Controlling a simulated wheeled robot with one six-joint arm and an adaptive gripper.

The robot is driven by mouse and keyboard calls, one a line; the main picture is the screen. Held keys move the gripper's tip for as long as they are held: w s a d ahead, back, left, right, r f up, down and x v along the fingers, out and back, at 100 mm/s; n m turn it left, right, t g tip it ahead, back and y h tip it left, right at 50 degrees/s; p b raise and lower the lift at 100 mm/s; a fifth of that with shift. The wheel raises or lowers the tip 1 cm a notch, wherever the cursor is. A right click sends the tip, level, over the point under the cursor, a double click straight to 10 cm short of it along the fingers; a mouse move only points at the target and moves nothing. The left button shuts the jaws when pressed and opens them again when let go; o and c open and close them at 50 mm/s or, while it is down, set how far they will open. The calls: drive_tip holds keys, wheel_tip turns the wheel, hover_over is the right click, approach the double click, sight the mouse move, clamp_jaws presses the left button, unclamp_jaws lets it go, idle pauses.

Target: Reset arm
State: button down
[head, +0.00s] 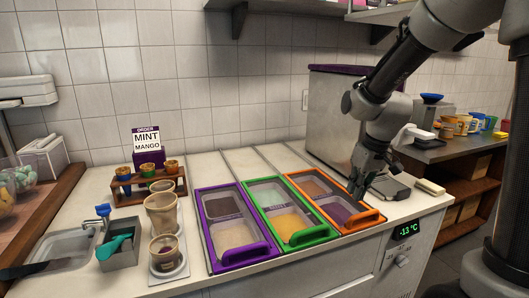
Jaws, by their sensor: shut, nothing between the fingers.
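My gripper (356,194) is at the lower end of my arm, on the right of the head view. It points down over the right side of the orange-framed bin (306,206). It is shut with nothing in it. I cannot tell whether the fingertips touch the bin's frame or are just above it. The bin's purple contents show beside the gripper. A green-framed bin (250,228) and a purple-framed bin (213,266) lie to its left, each with a front handle.
An order sign (147,140) reads mint, mango. A wooden rack (122,189) with small cups, tall cups (161,212), a grey container with a teal scoop (121,251) and a sink (64,246) are at left. A steel box (333,118) stands behind my arm.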

drive_tip(key=s+d+r+m, duration=0.1)
drive_tip(key=s+d+r, duration=0.1)
drive_tip(key=s, duration=0.5)
drive_tip(key=s+d+r+m+t+h, duration=0.1)
drive_tip(key=s+d+r, duration=0.1)
drive_tip(key=s+r, duration=0.3)
drive_tip(key=s+d+r+m+t, duration=0.1)
drive_tip(key=s+d+r, duration=0.2)
drive_tip(key=s, duration=0.6)
drive_tip(key=shift+s+r, duration=0.2)
drive_tip(key=shift+r, duration=0.2)
